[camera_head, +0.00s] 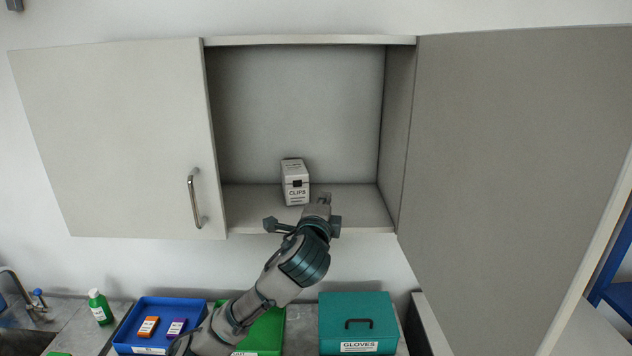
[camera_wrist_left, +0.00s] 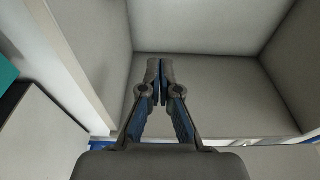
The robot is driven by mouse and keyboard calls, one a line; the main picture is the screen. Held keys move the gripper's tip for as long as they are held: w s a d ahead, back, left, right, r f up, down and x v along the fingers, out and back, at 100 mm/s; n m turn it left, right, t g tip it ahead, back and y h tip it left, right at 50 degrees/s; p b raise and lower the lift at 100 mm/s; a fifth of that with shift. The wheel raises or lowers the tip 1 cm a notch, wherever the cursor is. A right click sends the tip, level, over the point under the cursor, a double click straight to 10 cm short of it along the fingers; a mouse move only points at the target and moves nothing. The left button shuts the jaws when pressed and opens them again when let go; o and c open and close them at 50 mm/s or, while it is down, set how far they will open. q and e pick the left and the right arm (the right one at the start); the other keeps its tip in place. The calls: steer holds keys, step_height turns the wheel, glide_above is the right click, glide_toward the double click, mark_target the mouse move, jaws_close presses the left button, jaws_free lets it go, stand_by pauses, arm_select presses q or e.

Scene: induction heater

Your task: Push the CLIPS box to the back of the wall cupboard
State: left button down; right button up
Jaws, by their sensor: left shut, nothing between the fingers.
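The white CLIPS box (camera_head: 295,184) stands upright on the floor of the open wall cupboard (camera_head: 350,208), left of its middle. Its labelled front faces me, and bare shelf shows around it. My left gripper (camera_head: 324,198) is at the cupboard's front edge, to the right of the box, and appears apart from it. In the left wrist view its fingers (camera_wrist_left: 161,82) are shut together with nothing between them, pointing into the cupboard. I cannot make out the box in that view. My right gripper is not in view.
The right cupboard door (camera_head: 510,170) stands wide open; the left door (camera_head: 120,140) is closed. Below, the counter holds a blue tray (camera_head: 128,335) with small boxes, a teal GLOVES box (camera_head: 340,308) and a green bottle (camera_head: 100,308). The shelf behind and right of the CLIPS box is clear.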

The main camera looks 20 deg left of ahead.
mark_target(295, 181)
arm_select(q)
steer(key=w+p, duration=0.1)
steer(key=w, duration=0.1)
steer(key=w+a+p, duration=0.1)
steer(key=w, duration=0.2)
steer(key=w+p, duration=0.1)
steer(key=w, duration=0.2)
steer(key=shift+a+r, duration=0.2)
steer(key=shift+a, duration=0.2)
steer(key=shift+w+a+f+p, duration=0.1)
steer(key=shift+w+a+p, duration=0.2)
steer(key=shift+a, duration=0.25)
steer(key=shift+w+a+f+p, duration=0.1)
steer(key=shift+w+a+p, duration=0.15)
steer(key=shift+a, duration=0.95)
steer(key=shift+a, duration=0.15)
